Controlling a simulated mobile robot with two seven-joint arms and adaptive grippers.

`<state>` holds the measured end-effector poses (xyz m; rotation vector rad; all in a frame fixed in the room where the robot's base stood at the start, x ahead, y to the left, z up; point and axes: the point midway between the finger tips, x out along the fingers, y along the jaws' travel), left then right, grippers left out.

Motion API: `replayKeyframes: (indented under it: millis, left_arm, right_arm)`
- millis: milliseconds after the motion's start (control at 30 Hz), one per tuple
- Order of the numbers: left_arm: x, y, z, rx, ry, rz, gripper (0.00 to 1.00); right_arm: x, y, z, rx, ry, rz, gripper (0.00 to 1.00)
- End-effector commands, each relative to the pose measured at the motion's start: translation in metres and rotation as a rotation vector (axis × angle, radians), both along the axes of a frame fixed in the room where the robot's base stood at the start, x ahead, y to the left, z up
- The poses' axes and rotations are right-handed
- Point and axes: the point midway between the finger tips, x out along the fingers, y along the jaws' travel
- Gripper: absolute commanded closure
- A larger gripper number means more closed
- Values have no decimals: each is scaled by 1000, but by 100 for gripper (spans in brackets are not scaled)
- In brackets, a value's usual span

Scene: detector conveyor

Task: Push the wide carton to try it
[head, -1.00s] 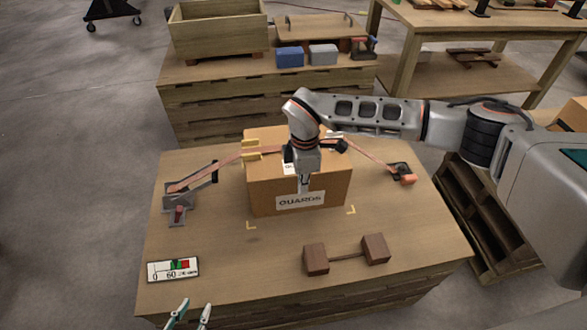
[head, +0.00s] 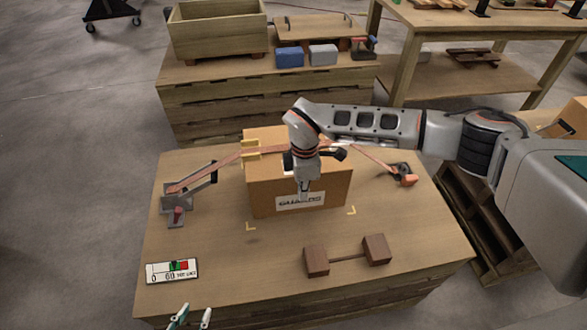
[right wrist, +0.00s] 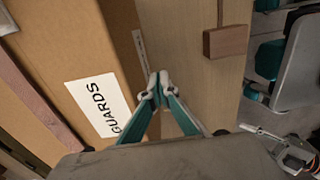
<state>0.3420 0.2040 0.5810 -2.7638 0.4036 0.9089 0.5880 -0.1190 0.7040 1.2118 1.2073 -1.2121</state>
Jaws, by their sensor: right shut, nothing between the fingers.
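The wide carton (head: 330,190) stands upright on the wooden table, its front face with the white "GUARDS" label towards me. It also fills the left of the right wrist view (right wrist: 105,45). My right gripper (head: 304,198) is shut and empty, pointing down at the carton's front face and covering part of the label. In the right wrist view its fingertips (right wrist: 159,78) meet beside the carton. I cannot tell whether they touch it. My left gripper (head: 191,316) is at the bottom edge, its fingertips apart; only the tips show.
A reddish band runs from a left bracket (head: 176,208) past the carton to a clamp (head: 403,175) on the right. A gauge card (head: 172,271) lies front left. Two brown blocks joined by a bar (head: 347,257) lie in front. Corner marks (head: 351,211) sit by the carton's base.

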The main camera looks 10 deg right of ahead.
Motion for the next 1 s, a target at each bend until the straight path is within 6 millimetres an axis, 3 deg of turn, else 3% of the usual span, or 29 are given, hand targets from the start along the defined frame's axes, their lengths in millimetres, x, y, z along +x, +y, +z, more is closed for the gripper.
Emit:
replayKeyframes:
  millis: [1000]
  left_arm:
    - [-2,0,-4,0,4,0,68]
  right_arm:
    - [8,0,1,0,-2,0,100]
